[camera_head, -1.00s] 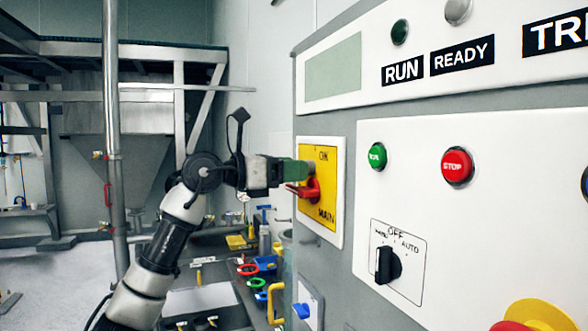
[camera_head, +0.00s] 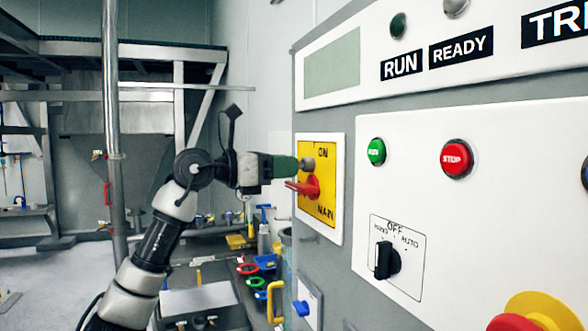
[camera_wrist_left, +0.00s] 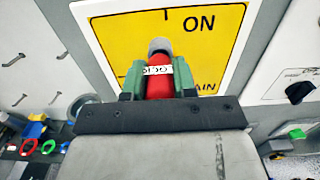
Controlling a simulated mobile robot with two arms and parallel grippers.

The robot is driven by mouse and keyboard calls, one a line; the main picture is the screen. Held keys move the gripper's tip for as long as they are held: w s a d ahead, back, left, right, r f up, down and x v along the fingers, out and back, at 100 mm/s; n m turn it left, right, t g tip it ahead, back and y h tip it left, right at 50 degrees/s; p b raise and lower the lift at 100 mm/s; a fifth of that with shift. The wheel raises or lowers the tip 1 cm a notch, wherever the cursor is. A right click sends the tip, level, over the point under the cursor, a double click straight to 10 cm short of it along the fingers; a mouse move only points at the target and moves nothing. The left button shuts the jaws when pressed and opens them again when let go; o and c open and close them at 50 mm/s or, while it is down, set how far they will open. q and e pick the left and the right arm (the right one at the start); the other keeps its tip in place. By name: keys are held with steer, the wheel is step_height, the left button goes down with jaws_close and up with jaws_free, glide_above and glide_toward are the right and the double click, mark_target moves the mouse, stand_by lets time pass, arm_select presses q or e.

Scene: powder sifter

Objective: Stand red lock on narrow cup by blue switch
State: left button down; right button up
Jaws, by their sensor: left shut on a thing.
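My left gripper (camera_head: 290,166) is level in front of the yellow ON/MAIN plate (camera_head: 328,212). In the left wrist view its green fingers (camera_wrist_left: 159,85) are shut on a red lock (camera_wrist_left: 159,85) with a white label. The lock's grey end points at the plate, and this end also shows in the head view (camera_head: 307,163). I cannot tell if it touches the plate. The red main switch handle (camera_head: 310,187) is just below the lock. The blue switch (camera_head: 301,308) is on a white plate lower on the cabinet. I cannot make out the narrow cup for certain. My right gripper is out of view.
A yellow bar handle (camera_head: 274,301) stands at the bench's right edge. The cabinet front (camera_head: 465,200) with buttons fills the right side.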

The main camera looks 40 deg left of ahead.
arm_select(q)
steer(key=shift+s+a, duration=0.35)
steer(key=shift+s, duration=0.25)
steer(key=shift+s+b, duration=0.1)
steer(key=shift+b, duration=0.2)
steer(key=shift+s, duration=0.1)
steer(key=shift+b+v, duration=0.7)
steer(key=shift+v, duration=0.85)
